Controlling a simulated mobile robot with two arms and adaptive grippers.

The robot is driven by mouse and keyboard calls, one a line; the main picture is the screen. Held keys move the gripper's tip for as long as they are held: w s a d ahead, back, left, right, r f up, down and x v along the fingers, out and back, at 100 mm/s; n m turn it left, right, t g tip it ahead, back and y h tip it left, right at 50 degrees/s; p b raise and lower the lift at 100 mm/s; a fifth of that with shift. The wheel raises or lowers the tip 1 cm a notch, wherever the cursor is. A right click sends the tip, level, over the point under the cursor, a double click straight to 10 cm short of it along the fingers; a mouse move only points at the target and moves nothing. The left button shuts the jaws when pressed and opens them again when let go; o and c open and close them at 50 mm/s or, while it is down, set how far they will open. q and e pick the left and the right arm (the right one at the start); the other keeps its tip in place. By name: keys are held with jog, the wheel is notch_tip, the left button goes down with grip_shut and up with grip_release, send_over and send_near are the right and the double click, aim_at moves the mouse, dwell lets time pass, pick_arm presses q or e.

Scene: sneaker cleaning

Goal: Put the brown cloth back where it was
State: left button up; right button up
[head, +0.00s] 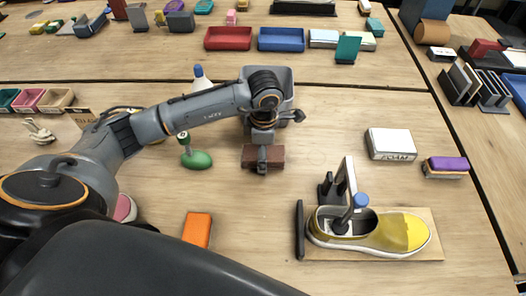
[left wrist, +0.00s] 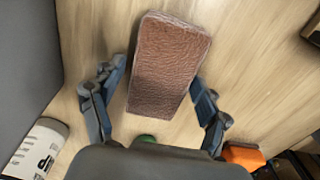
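The brown cloth (head: 277,157) is a folded, block-like brown piece near the middle of the table in the head view. It fills the upper middle of the left wrist view (left wrist: 168,65). My left gripper (head: 263,165) is right at the cloth. In the left wrist view its two fingers stand on either side of the cloth, with a gap of bare wood on the left and the right finger close to the edge. It looks open around the cloth. I cannot tell if the cloth rests fully on the table. My right gripper is not in view.
An orange block (head: 197,230) lies in front. A yellow sneaker (head: 390,232) on a board, a white box (head: 391,144) and a purple-topped brush (head: 446,165) are right.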

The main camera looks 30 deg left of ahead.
pick_arm(q)
jog(key=shift+r, duration=0.15)
notch_tip(320, 180, up, 12)
jog(key=b, duration=0.2)
dwell(0.5)
jog(key=shift+d, duration=0.1)
